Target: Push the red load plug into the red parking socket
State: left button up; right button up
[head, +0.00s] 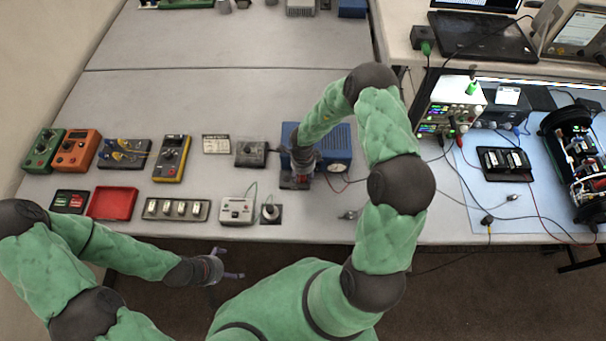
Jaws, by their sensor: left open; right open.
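My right gripper (297,172) reaches down at the front left of a blue box with a round dial (338,160). It is open, just above or at a small dark block (294,184) on the table. The gripper covers most of that spot, so I cannot make out the red load plug or the red parking socket there, or whether the fingers touch anything. My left gripper (236,264) is open and empty, in front of the table's near edge.
A white box (238,209) with a green lead stands near a round part on a dark plate (271,214). A small metal connector (348,215) lies to the right. Left are a red tray (112,204), meters and a block strip (176,210). The back table is mostly clear.

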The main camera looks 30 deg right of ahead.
jog(key=shift+w+d+r, duration=0.1)
jog(key=shift+w+r, duration=0.05)
jog(key=shift+w, duration=0.1)
jog(key=shift+r, duration=0.2)
notch_tip(320, 180, up, 11)
jog(key=shift+s+r, duration=0.2)
jog(key=shift+s+f, duration=0.1)
dwell(0.6)
